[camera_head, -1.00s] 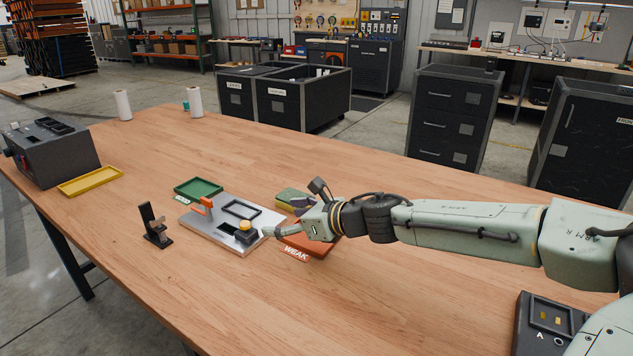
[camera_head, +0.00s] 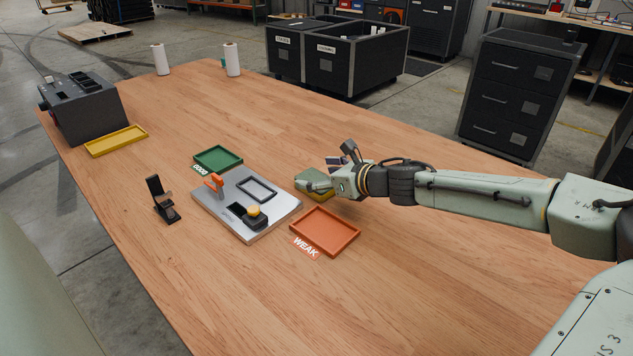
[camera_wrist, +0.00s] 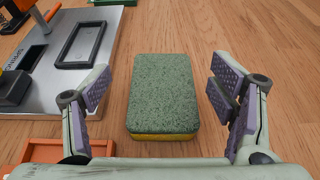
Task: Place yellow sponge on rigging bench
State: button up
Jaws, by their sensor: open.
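The yellow sponge (camera_head: 314,180) lies flat on the wooden bench top (camera_head: 215,290), behind the orange tray. In the wrist view the sponge (camera_wrist: 165,95) shows a green upper face and a yellow lower edge. My gripper (camera_head: 337,180) is open at the sponge's right side in the head view. In the wrist view its fingers (camera_wrist: 157,92) are spread to the left and right of the sponge's near part, with gaps on both sides. The gripper hides part of the sponge in the head view. Which surface is called the rigging bench I cannot tell.
An orange tray (camera_head: 325,232) marked WEAK, a metal plate fixture (camera_head: 226,207), a green tray (camera_head: 218,158) and a black stand (camera_head: 162,199) are nearby. A yellow tray (camera_head: 117,140) and grey box (camera_head: 84,110) stand far left. The front bench area is clear.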

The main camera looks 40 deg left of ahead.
aim_at(306, 173)
jog(key=p+x, duration=0.2)
jog(key=x, duration=0.3)
jog(key=shift+w+d, duration=0.1)
jog(key=shift+c, duration=0.6)
jog(key=c, duration=0.8)
